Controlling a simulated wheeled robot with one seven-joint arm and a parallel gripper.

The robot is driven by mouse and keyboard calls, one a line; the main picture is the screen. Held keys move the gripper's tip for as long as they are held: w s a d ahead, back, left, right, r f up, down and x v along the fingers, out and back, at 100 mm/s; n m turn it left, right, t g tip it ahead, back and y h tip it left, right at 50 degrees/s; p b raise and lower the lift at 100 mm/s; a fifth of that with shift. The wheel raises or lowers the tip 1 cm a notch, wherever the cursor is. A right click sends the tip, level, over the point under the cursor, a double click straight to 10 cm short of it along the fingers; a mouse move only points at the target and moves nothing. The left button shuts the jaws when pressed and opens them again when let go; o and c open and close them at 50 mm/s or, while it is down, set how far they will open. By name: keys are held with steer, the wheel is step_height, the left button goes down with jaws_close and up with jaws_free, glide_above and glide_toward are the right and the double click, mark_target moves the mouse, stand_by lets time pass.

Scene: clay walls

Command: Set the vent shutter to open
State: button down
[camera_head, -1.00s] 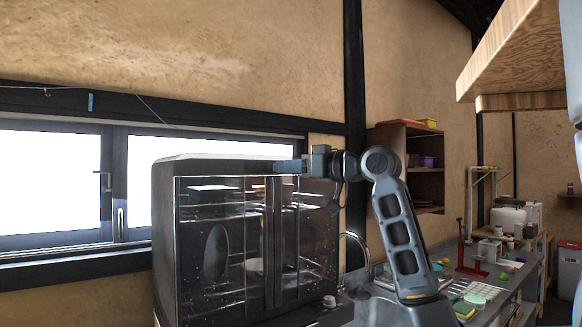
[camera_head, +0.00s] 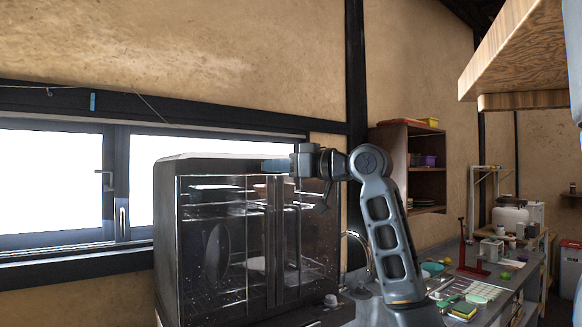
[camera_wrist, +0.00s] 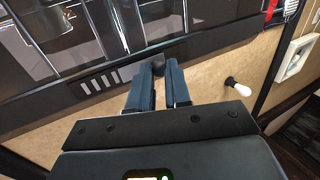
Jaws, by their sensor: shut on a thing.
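The vent shutter shows in the wrist view as a row of pale slots (camera_wrist: 100,82) in a dark panel, with a small dark knob (camera_wrist: 156,65) to their right. My gripper (camera_wrist: 152,72) has its two blue fingers closed around this knob, at the panel's edge. The fingers hide part of the knob. In the head view my gripper (camera_head: 275,166) is at the upper front of the dark glass-fronted cabinet (camera_head: 215,166); the slots and knob cannot be made out there.
A white-tipped knob (camera_wrist: 238,87) is right of my fingers in the wrist view. A window (camera_head: 50,180) is behind the cabinet. A wooden shelf (camera_head: 425,172) and a cluttered counter (camera_head: 500,275) are at the right. A wooden overhead cupboard (camera_head: 520,60) hangs at upper right.

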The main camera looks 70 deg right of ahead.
steer(key=shift+w+a, duration=0.45)
steer(key=shift+a, duration=0.3)
steer(key=shift+w+a, duration=0.4)
steer(key=shift+a, duration=0.3)
steer(key=c, duration=1.4)
jaws_free()
steer(key=shift+a, duration=0.1)
steer(key=shift+o, duration=0.2)
steer(key=shift+s, duration=0.25)
steer(key=b, duration=0.2)
glide_toward(248, 165)
steer(key=s, duration=0.2)
steer(key=shift+s+a+f, duration=0.1)
steer(key=shift+s+a, duration=0.05)
steer(key=shift+s, duration=0.2)
